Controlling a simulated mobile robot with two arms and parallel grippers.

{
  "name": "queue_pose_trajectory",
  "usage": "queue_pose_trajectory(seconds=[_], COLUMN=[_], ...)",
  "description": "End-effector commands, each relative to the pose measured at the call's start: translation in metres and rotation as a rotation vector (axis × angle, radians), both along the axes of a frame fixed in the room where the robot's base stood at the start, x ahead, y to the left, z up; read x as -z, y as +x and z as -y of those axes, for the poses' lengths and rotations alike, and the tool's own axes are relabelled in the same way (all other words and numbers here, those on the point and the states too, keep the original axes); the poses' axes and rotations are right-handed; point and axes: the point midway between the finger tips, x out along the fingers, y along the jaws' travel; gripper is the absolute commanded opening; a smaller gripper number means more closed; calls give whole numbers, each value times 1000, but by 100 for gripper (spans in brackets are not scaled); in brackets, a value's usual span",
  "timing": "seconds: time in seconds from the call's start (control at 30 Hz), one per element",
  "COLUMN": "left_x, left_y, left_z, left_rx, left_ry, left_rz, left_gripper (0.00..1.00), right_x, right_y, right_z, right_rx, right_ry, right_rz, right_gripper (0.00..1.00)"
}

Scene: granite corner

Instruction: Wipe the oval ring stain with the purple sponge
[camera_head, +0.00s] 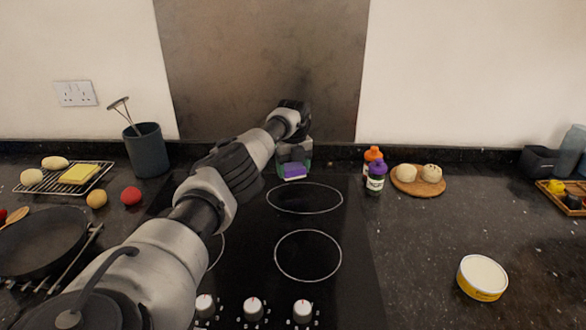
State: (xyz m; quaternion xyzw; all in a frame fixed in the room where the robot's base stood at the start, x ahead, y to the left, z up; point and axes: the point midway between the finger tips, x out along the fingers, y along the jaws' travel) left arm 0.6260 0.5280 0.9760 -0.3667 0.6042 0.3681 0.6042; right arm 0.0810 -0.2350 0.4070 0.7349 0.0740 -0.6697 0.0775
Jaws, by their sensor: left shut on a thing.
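My left arm reaches from the lower left over the black cooktop (262,235). My left gripper (293,158) is at the cooktop's back and shut on the purple sponge (293,172). The sponge shows as a purple block under the gripper, its upper part hidden by the fingers. I cannot tell whether it touches the glass. Two pale ring outlines show on the cooktop: a wide oval one (305,212) just in front of the sponge and a rounder one (308,281) nearer me. I cannot tell for sure which is stain or burner marking. My right gripper is not in view.
Two capped bottles (375,181) stand right of the cooktop, near a round board (418,188) with two buns. A yellow tub (482,278) sits front right. Control knobs (253,307) line the front. A utensil pot (147,151) and black pan (40,243) are left. The counter's right middle is clear.

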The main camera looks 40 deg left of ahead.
Motion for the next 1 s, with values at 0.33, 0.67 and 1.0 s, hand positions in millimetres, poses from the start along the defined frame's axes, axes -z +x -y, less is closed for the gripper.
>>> queue_pose_trajectory(seconds=[0.33,0.67,1.0], left_x=[-22,-31,-53], left_y=[0,0,0], left_z=[0,0,0], left_rx=[0,1,1], left_ry=[0,0,-1], left_rz=[0,1,0], left_gripper=[49,49,49], right_x=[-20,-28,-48], right_y=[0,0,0], right_z=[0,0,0], right_rx=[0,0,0], right_ry=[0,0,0], right_rz=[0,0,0], right_gripper=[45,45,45])
